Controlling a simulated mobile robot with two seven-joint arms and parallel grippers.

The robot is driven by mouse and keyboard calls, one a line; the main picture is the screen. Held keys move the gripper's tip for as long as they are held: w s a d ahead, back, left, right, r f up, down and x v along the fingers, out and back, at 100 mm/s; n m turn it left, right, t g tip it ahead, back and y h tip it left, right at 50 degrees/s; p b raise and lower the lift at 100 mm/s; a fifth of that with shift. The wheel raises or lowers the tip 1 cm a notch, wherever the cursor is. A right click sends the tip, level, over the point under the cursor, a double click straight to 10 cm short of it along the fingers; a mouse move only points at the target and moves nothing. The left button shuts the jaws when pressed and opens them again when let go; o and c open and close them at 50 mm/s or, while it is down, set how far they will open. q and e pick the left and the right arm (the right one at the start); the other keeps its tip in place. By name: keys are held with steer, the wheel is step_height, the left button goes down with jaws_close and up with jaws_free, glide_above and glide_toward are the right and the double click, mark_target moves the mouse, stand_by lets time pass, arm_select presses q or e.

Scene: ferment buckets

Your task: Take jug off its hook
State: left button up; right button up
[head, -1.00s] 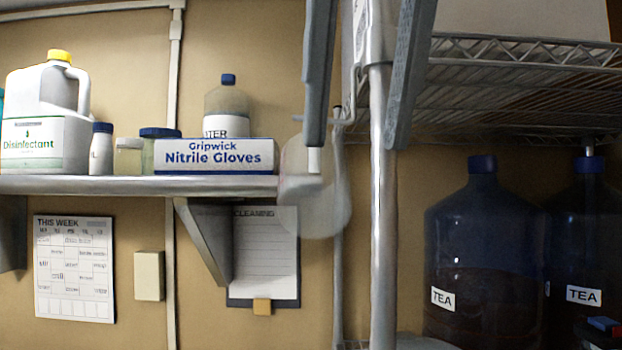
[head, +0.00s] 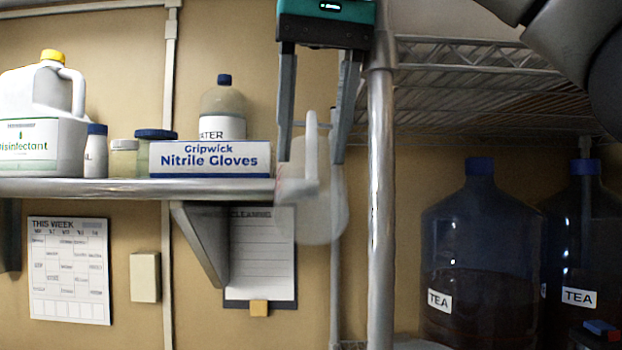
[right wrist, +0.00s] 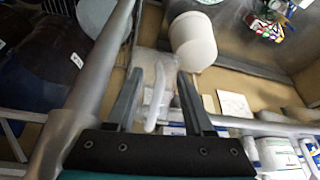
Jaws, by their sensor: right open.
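The jug (head: 318,215) is translucent and whitish, and hangs upright beside the right end of the wall shelf in the head view. Its white handle (head: 311,145) points up. My right gripper (head: 311,162) comes down from above, open, with one finger on each side of the handle. I cannot tell whether either finger touches it. In the right wrist view the handle (right wrist: 155,97) lies between the open fingers (right wrist: 158,74), with the jug's faint body beyond. The hook is hard to make out behind the gripper. My left gripper is not in view.
A steel rack post (head: 381,220) stands close to the right of the gripper. The wall shelf (head: 130,188) holds a glove box (head: 210,160) and several bottles to the left. Dark TEA carboys (head: 478,240) stand at right. A white bucket (right wrist: 193,42) shows in the wrist view.

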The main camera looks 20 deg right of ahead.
steer(key=shift+w+f, duration=0.2)
steer(key=shift+f, duration=0.2)
steer(key=shift+s+f, duration=0.1)
steer(key=shift+f, duration=0.05)
jaws_close()
